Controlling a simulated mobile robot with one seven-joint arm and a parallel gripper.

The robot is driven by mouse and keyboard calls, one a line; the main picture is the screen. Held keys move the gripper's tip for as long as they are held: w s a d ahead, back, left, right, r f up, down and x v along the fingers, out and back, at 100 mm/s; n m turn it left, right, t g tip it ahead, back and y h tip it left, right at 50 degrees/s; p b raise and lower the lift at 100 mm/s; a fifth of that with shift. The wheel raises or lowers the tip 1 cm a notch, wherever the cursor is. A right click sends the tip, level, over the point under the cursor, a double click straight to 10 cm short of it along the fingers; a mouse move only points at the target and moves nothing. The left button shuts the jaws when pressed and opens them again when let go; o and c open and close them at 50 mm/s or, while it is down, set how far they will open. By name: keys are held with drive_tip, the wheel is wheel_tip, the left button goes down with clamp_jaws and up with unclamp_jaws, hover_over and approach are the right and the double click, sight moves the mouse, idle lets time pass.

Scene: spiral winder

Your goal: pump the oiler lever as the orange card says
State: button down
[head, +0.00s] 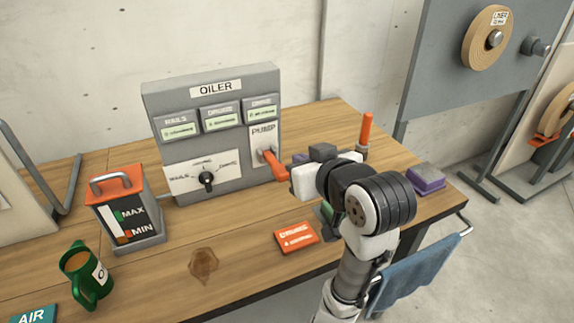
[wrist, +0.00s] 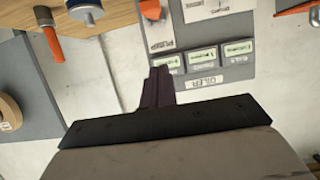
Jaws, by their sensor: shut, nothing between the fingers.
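The grey oiler panel (head: 160,110) stands on the bench, with three small green displays and a selector knob (head: 206,179). The orange pump lever (head: 274,165) juts from its right side and slants down to the right. The lever's orange end (wrist: 151,9) shows at the top of the wrist view. My gripper (wrist: 161,73) is shut and empty, its dark fingers together in front of the panel. In the head view it is just right of the lever; contact cannot be told. The orange card (head: 297,237) lies on the bench; its writing is too small to read.
An oil tank (head: 130,208) marked MAX and MIN and a green jug (head: 86,273) stand left. A brown stain (head: 203,263) marks the bench. An orange-handled tool (head: 366,130) stands behind my arm, and a purple block (head: 427,180) lies right. A blue cloth (head: 415,270) hangs in front.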

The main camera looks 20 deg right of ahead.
drive_tip(key=p, duration=0.2)
hover_over(283, 172)
wheel_tip(283, 172, down, 4)
drive_tip(key=shift+r, duration=0.1)
drive_tip(key=shift+s+f, duration=0.2)
drive_tip(key=shift+f, duration=0.4)
drive_tip(key=shift+s+f, duration=0.2)
drive_tip(key=shift+f, duration=0.35)
drive_tip(key=shift+s+f, duration=0.1)
drive_tip(key=shift+f, duration=0.7)
